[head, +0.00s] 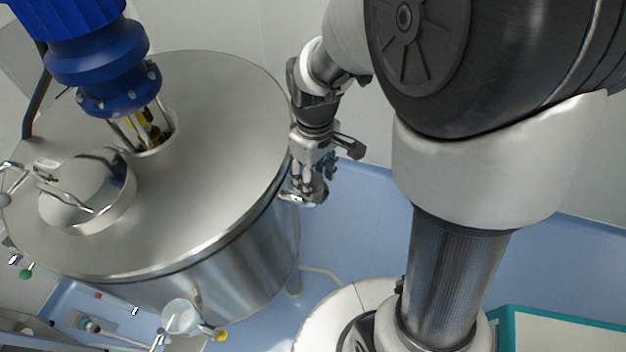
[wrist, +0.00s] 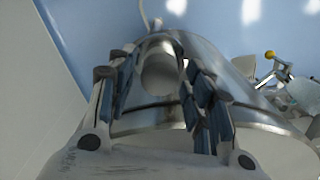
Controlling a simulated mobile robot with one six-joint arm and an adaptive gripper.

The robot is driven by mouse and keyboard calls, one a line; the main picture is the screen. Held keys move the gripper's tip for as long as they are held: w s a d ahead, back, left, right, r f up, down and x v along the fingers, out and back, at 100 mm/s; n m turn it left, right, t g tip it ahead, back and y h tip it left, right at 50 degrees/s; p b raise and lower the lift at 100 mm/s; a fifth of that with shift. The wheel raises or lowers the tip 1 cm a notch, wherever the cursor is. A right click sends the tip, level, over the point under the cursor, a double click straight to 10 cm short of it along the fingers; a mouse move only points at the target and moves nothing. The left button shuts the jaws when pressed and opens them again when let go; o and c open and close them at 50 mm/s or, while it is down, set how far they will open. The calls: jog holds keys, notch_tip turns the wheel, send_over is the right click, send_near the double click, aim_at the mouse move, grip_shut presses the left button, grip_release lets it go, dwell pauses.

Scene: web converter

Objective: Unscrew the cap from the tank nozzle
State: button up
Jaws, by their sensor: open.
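The steel tank (head: 225,115) fills the left of the head view, with a flat round top. Its curved wall also shows in the wrist view (wrist: 255,120). My gripper (head: 314,180) points down beside the tank's right edge, around a small silver part low between the fingers. In the wrist view my gripper (wrist: 160,85) is open, one finger on each side of a pale round end, which looks like the cap (wrist: 158,74) on the nozzle. I cannot tell whether the fingers touch it. The nozzle behind the cap is mostly hidden.
A blue motor (head: 105,60) and a domed hatch (head: 88,195) with clamps stand on the tank top. A clear vessel with a yellow knob (head: 221,335) is at the front left. The blue floor (head: 365,215) is open right of the tank. A teal-edged surface (head: 560,325) is lower right.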

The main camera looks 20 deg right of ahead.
jog(key=m, duration=0.4)
dwell(0.3)
jog(key=shift+c, duration=0.4)
grip_shut()
jog(key=n, duration=0.3)
jog(key=shift+n, duration=0.4)
jog(key=shift+n, duration=1)
jog(key=shift+r, duration=0.1)
